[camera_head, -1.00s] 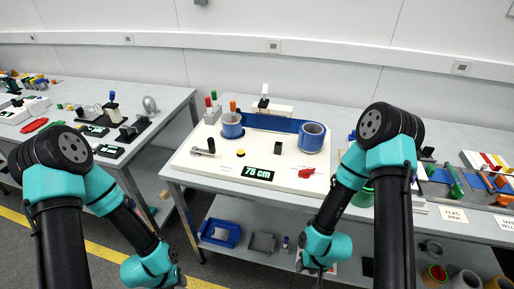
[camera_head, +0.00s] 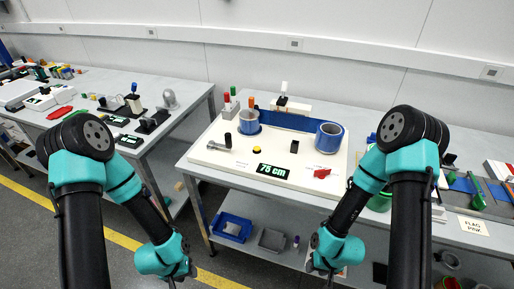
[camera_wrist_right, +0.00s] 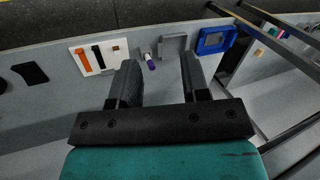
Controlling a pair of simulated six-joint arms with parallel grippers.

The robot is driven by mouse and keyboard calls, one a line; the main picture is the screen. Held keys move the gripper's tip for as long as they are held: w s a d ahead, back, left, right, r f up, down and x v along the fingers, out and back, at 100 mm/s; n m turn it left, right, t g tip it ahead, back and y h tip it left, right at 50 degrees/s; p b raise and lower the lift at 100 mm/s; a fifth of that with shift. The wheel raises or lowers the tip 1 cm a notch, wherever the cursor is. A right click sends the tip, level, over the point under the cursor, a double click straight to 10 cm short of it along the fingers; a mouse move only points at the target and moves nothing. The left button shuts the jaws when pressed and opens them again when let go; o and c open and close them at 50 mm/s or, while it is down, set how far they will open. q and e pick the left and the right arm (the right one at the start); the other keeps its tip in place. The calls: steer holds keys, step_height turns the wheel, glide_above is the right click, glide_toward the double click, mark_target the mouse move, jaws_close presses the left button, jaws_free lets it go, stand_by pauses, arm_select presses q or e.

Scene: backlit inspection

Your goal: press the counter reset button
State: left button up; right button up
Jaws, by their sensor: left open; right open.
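A white board (camera_head: 225,157) on the middle table carries a black display (camera_head: 273,171) reading "75 cm" in green. My left gripper (camera_head: 175,281) hangs low in front of the table, near the bottom edge of the head view. My right gripper (camera_head: 329,273) also hangs low in front of the table. In the right wrist view its fingers (camera_wrist_right: 160,82) are apart with nothing between them.
A black block (camera_head: 294,147), red handle (camera_head: 322,173) and metal lever (camera_head: 216,147) are on the board. A lower shelf holds a blue tray (camera_head: 232,228) and grey tray (camera_head: 271,240).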

jaws_close()
stand_by(1.5)
